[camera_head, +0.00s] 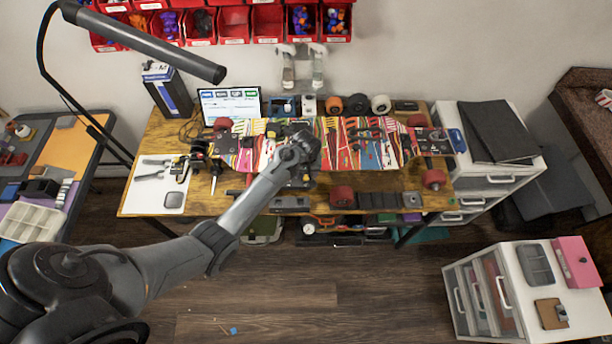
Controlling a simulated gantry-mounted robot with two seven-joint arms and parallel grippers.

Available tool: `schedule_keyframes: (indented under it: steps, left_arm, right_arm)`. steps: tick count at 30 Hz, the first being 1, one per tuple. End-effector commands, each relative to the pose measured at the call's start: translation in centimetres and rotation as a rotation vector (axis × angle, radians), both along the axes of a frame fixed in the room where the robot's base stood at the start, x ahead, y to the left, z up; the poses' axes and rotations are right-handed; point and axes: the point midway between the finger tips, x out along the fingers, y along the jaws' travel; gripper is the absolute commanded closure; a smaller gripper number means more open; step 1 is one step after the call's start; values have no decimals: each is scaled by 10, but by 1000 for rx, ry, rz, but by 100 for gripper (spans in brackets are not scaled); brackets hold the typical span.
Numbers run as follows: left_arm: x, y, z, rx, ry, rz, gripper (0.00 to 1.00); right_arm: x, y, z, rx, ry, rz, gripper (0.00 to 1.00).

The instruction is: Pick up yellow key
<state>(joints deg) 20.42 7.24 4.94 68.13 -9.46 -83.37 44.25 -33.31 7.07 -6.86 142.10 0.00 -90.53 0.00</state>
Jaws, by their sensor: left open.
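My left arm reaches in from the lower left to the workbench. My left gripper (306,146) is over the middle of a long board (345,140) with a colourful striped pattern and several small tools and parts on it. The jaws point down and the arm and wrist cover part of the board. The gripper is open, and I see nothing held. I cannot pick out a yellow key; it is too small to tell or hidden among the yellow and red stripes. My right gripper is not in view.
Red bins (234,28) hang on the wall behind. A black lamp (145,40) overhangs the left. White drawer units (530,262) stand at the right.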

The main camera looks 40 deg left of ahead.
Motion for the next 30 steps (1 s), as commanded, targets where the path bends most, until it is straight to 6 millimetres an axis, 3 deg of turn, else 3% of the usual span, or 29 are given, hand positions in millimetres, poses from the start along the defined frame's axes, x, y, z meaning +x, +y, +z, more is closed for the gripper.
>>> schedule_keyframes:
  steps: [6, 14, 25, 30]
  left_arm:
    - [1, 2, -20, 1, 1, -1, 45]
    - [1, 2, -22, 1, 1, -1, 45]
    - [1, 2, -22, 1, 1, -1, 98]
    - [1, 2, -21, 1, 1, -1, 100]
  right_arm:
    - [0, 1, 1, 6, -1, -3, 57]
    - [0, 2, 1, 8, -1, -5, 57]
    - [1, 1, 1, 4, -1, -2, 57]
    - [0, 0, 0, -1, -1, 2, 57]
